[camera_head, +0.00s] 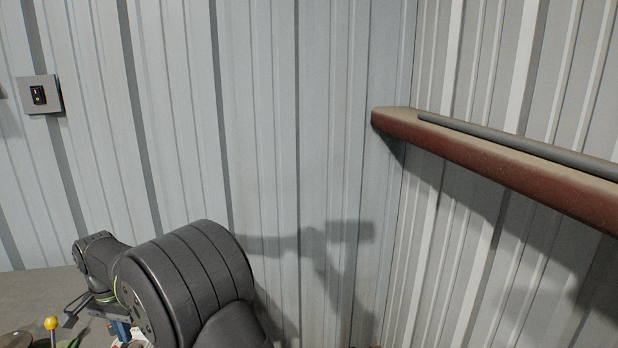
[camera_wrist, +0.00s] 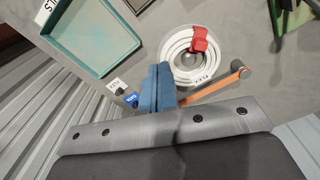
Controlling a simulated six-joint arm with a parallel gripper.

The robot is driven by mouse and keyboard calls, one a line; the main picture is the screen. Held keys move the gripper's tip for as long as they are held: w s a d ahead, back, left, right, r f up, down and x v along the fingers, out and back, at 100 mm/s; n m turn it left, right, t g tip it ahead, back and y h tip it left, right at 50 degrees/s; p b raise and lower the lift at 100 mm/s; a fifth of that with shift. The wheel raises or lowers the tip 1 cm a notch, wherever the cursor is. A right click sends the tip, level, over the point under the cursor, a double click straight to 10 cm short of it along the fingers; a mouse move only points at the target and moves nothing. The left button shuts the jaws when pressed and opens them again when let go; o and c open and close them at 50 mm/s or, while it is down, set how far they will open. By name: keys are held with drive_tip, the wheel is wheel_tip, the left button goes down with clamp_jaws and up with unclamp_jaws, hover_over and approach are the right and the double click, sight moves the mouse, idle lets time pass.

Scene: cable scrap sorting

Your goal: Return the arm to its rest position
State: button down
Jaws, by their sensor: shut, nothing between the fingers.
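My gripper (camera_wrist: 160,75) shows in the wrist view as two blue fingers pressed together, with nothing held between them. It is above a grey surface, and its fingertips appear just left of a white cable coil (camera_wrist: 178,72) with a red clip. In the head view my dark arm (camera_head: 190,275) fills the lower left, bent near the corrugated wall. A blue part of my gripper (camera_head: 122,330) shows low at the bottom edge there, mostly cut off.
A teal tray (camera_wrist: 66,62) lies at the upper left of the wrist view. An orange-handled tool (camera_wrist: 215,85) lies right of the fingers. In the head view a rusty ledge (camera_head: 480,150) carrying a grey pipe (camera_head: 520,143) runs along the right wall. A yellow knob (camera_head: 51,323) stands lower left.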

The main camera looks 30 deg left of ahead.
drive_tip(key=shift+w+r+y, duration=0.1)
drive_tip(key=shift+r+y, duration=0.2)
drive_tip(key=shift+r, duration=0.9)
drive_tip(key=shift+d, duration=0.1)
